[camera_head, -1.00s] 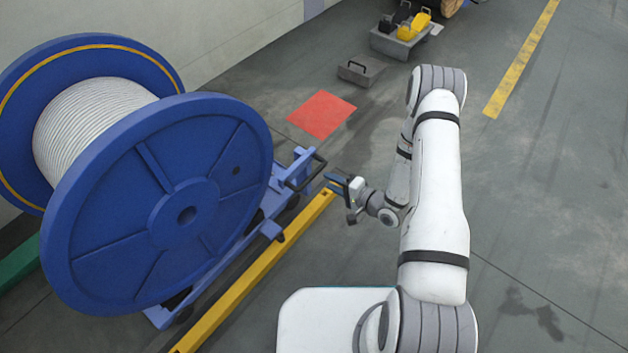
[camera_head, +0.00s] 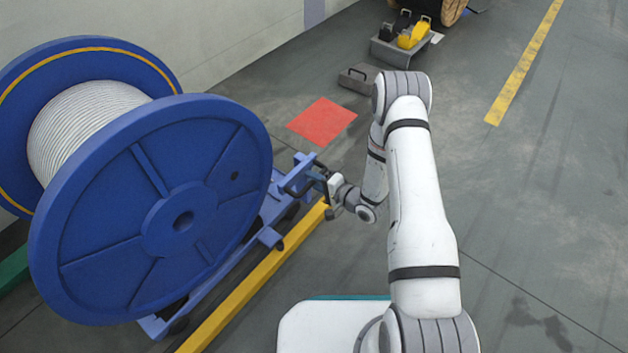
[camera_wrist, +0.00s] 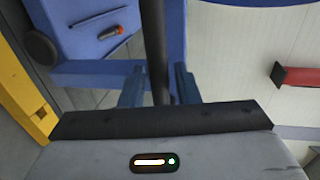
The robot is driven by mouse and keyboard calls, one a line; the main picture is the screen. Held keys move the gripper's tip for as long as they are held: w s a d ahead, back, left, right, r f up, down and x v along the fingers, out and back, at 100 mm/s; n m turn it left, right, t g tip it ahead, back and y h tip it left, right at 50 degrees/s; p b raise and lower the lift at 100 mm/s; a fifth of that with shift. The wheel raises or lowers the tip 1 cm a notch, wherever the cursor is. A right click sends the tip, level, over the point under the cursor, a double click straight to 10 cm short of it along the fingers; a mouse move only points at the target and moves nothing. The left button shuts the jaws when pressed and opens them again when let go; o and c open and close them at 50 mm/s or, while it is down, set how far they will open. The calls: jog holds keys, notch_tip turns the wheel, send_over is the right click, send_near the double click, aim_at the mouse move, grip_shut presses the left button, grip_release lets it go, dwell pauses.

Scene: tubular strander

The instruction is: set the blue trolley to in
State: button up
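The blue trolley (camera_head: 273,208) carries a large blue reel (camera_head: 95,250) wound with white cable, at the left of the head view. Its dark handle (camera_head: 296,190) is at the right end, facing my arm. My gripper (camera_head: 322,183) is at that handle. In the wrist view the two blue-grey fingers of my gripper (camera_wrist: 158,86) stand apart, with a dark bar, the handle (camera_wrist: 154,40), running between them. A gap shows between the bar and the right finger. The trolley's blue frame (camera_wrist: 85,72) lies beyond the fingers.
A yellow rail (camera_head: 250,290) runs along the floor beside the trolley. A red floor patch (camera_head: 322,121) lies behind the handle. A grey block (camera_head: 358,78) and a grey stand (camera_head: 400,50) with yellow and black items are farther back. The floor at right is clear.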

grip_shut()
jog(key=shift+s, duration=0.15)
